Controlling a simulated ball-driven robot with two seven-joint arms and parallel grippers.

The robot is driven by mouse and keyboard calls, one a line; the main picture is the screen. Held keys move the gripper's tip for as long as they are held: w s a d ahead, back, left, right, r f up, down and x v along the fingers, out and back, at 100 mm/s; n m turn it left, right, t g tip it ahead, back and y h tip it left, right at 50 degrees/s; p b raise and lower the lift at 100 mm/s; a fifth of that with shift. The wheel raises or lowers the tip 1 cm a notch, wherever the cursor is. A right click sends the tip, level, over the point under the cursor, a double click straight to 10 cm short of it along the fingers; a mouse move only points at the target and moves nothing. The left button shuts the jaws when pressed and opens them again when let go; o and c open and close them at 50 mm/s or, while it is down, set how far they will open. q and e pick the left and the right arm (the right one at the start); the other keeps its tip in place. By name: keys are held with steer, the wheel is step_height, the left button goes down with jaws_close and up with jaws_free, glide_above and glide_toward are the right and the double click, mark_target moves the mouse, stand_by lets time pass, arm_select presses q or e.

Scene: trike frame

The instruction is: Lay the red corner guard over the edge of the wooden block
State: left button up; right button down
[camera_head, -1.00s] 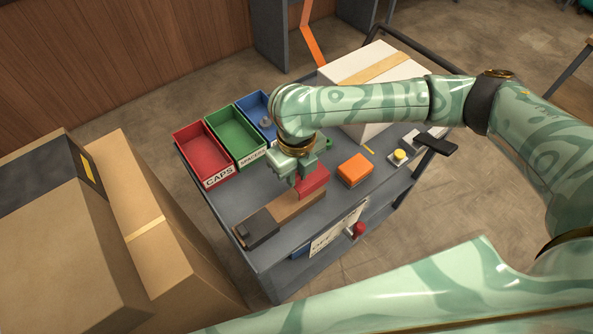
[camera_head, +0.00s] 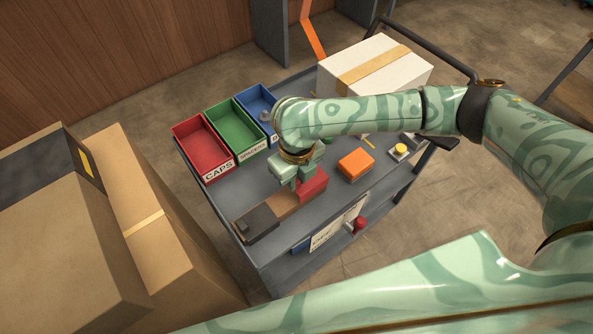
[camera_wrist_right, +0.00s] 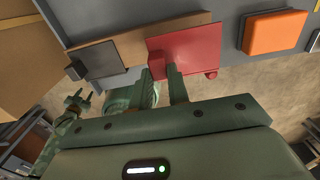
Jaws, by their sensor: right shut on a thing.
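The red corner guard (camera_head: 313,186) is at the right end of the wooden block (camera_head: 284,205). My right gripper (camera_head: 296,181) is shut on it; in the right wrist view the fingers (camera_wrist_right: 164,84) pinch a small tab on the guard (camera_wrist_right: 190,48). In that view the guard overlaps the right part of the block (camera_wrist_right: 130,46). I cannot tell whether it touches the block or hovers just above. A dark grey piece (camera_head: 258,222) sits on the block's left end. What looks like my left gripper (camera_wrist_right: 76,100) shows small at lower left in the wrist view; its jaw state is unclear.
The block lies along the front edge of the grey cart (camera_head: 222,194). Red (camera_head: 203,149), green (camera_head: 236,130) and blue bins stand behind. An orange block (camera_head: 356,165), a yellow button (camera_head: 400,149) and a white box (camera_head: 375,70) are right. A red knob (camera_head: 359,224) sits in front.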

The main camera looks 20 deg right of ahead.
steer(key=shift+f+b, duration=0.85)
steer(key=shift+f, duration=1.45)
steer(key=c, duration=1.3)
jaws_free()
steer(key=shift+o, duration=0.2)
steer(key=shift+r, duration=0.1)
step_height(320, 180, up, 16)
steer(key=p, duration=0.5)
